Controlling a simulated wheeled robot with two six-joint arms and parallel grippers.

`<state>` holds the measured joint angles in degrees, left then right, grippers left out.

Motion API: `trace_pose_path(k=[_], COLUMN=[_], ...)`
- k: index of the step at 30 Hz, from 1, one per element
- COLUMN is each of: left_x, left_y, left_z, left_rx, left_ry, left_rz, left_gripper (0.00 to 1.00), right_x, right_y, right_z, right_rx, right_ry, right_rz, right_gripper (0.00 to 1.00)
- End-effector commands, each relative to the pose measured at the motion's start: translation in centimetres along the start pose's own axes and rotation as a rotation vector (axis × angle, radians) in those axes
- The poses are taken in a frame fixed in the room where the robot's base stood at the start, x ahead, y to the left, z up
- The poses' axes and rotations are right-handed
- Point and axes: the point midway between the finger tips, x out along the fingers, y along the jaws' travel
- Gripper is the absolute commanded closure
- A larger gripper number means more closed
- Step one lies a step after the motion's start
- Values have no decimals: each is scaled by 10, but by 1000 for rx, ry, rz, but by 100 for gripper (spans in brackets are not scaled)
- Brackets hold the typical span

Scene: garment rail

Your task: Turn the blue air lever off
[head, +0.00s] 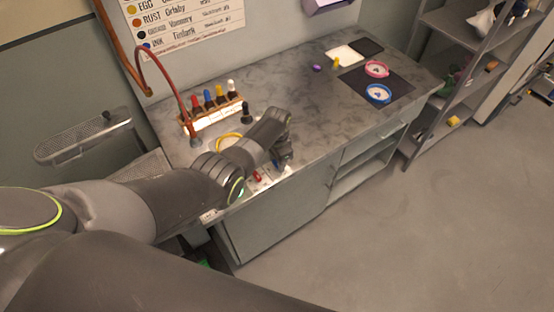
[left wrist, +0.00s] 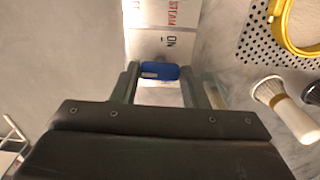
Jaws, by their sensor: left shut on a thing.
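The blue air lever (left wrist: 160,71) shows in the left wrist view between my left gripper's fingertips (left wrist: 162,76). It lies across a white labelled panel (left wrist: 150,20) with printed words, among them "NO" or "ON" and one that looks like "STEAM". My left gripper is shut on the lever. In the head view my left gripper (head: 281,158) is at the front edge of the bench, and the lever cannot be made out behind it. A small red part (head: 257,176) sits on the white panel beside the gripper. My right gripper is in neither view.
The grey bench (head: 300,95) carries a rack of coloured bottles (head: 215,113), a yellow ring (head: 228,139) and a dark mat (head: 398,82) with pink and blue rings. A brush (left wrist: 275,100) lies right of the gripper. Shelves (head: 455,65) stand at right; the floor is clear.

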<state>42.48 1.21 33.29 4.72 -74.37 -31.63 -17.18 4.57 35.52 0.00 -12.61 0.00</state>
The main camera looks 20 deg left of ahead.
Motion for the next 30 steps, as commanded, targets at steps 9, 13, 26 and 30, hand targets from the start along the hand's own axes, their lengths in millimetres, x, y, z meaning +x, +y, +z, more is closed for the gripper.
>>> trace_pose_path(k=[9,13,26,30], left_x=[-1,-1,0,0], left_y=[-1,-1,0,0], left_z=[0,0,0,0], left_rx=[-38,-39,-38,-37], left_ry=[0,0,0,0], left_rz=[-2,-2,-1,-1], left_gripper=[83,83,38,38], right_x=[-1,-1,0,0], right_y=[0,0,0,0], right_z=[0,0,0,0], right_rx=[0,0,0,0], right_ry=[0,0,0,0], right_rz=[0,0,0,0], right_gripper=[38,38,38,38])
